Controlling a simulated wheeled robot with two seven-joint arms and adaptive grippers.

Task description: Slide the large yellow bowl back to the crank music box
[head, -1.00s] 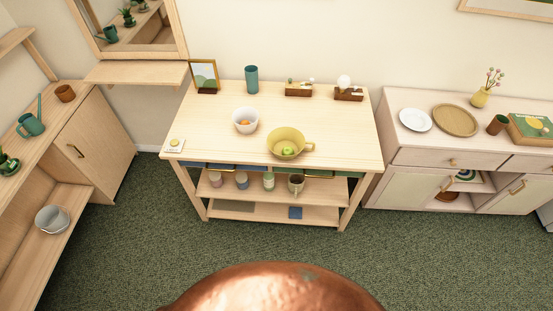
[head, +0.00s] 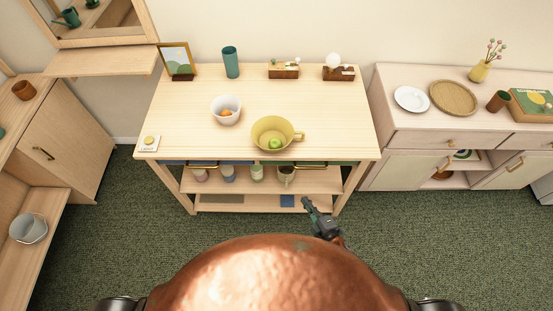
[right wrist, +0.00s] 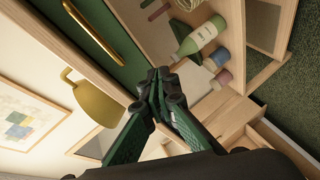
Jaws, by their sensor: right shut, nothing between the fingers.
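The large yellow bowl (head: 264,133) stands upright near the front edge of the wooden table, its handle to the right and a green fruit (head: 274,144) inside. It also shows from the side in the right wrist view (right wrist: 98,104). Two small wooden boxes stand at the table's back: one with small figures on top (head: 284,72) and one with a white ball (head: 338,73). I cannot tell which is the crank music box. My right gripper (head: 307,203) is shut and empty, in front of the table and below the bowl; its fingertips (right wrist: 160,75) meet. My left gripper is out of view.
A white bowl with orange fruit (head: 226,110) stands left of the yellow bowl. A teal cup (head: 231,62) and a picture frame (head: 178,61) stand at the back left. The tabletop (head: 325,105) is clear between the yellow bowl and the wooden boxes.

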